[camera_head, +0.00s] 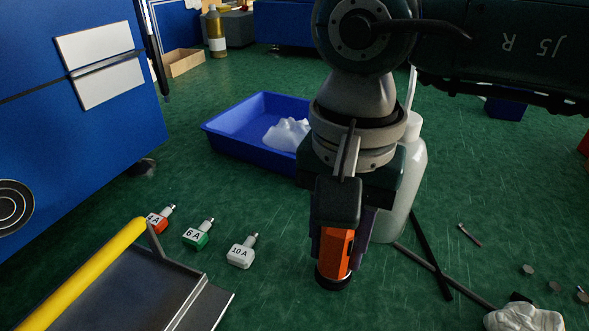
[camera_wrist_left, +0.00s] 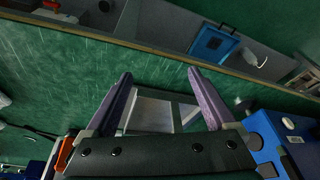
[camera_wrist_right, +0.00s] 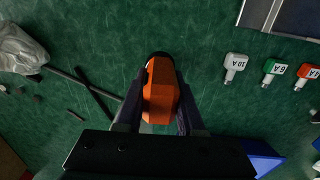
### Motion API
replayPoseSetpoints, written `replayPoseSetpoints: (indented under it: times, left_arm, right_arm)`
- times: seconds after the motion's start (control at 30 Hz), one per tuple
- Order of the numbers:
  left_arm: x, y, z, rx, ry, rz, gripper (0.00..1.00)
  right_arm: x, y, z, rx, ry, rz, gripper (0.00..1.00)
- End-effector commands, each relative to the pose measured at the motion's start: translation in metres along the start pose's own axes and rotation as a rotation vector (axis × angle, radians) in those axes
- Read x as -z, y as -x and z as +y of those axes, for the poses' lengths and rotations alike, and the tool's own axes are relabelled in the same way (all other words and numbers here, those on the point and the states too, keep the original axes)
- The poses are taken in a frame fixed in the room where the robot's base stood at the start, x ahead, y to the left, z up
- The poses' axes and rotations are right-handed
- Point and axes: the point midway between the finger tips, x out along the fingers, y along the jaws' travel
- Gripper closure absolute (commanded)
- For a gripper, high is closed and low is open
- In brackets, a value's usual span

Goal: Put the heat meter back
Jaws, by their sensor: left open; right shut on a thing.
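The orange heat meter (camera_head: 337,250) with a black lower end is held upright in my right gripper (camera_head: 338,238), over the green surface at the centre of the head view. My right gripper is shut on it. In the right wrist view the orange body (camera_wrist_right: 160,95) sits between the two fingers. I cannot tell whether its black end touches the surface. My left gripper (camera_wrist_left: 160,75) is open and empty in the left wrist view. It is out of the head view.
Three labelled plugs, red (camera_head: 155,221), green (camera_head: 198,236) and white (camera_head: 241,253), lie left of the meter. A blue tray (camera_head: 222,143) and a white bottle (camera_head: 412,185) stand behind it. Dark rods (camera_head: 430,255) lie to the right. A yellow-edged metal piece (camera_head: 150,290) is front left.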

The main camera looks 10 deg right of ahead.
Motion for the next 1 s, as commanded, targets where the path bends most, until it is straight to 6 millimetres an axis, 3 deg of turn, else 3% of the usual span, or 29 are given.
replayPoseSetpoints:
  times: [0.4, 0.43, 0.6, 0.7, 1.0]
  left_arm:
    - [-0.0023, -0.0059, -0.0019, 0.006, -0.008, -0.001, 0.1]
    - [-0.002, -0.0049, -0.0021, 0.007, -0.008, -0.001, 0.1]
    - [-0.0018, -0.0041, -0.0025, 0.008, -0.01, -0.002, 0.1]
    - [-0.0018, -0.0041, -0.0024, 0.007, -0.009, -0.001, 0.1]
    - [0.0, 0.0015, -0.0024, 0.007, -0.009, -0.001, 0.1]
  right_arm:
    - [0.0, -0.0102, -0.0002, 0.001, 0.001, 0.001, 1.0]
    - [-0.0001, -0.0092, -0.0001, 0.0, 0.001, 0.0, 0.61]
    - [-0.0001, -0.0083, 0.0, 0.0, 0.0, 0.0, 0.41]
    - [-0.0001, -0.0083, -0.0001, 0.0, 0.0, 0.0, 0.33]
    - [-0.0002, -0.0028, -0.0002, 0.0, 0.0, 0.0, 0.33]
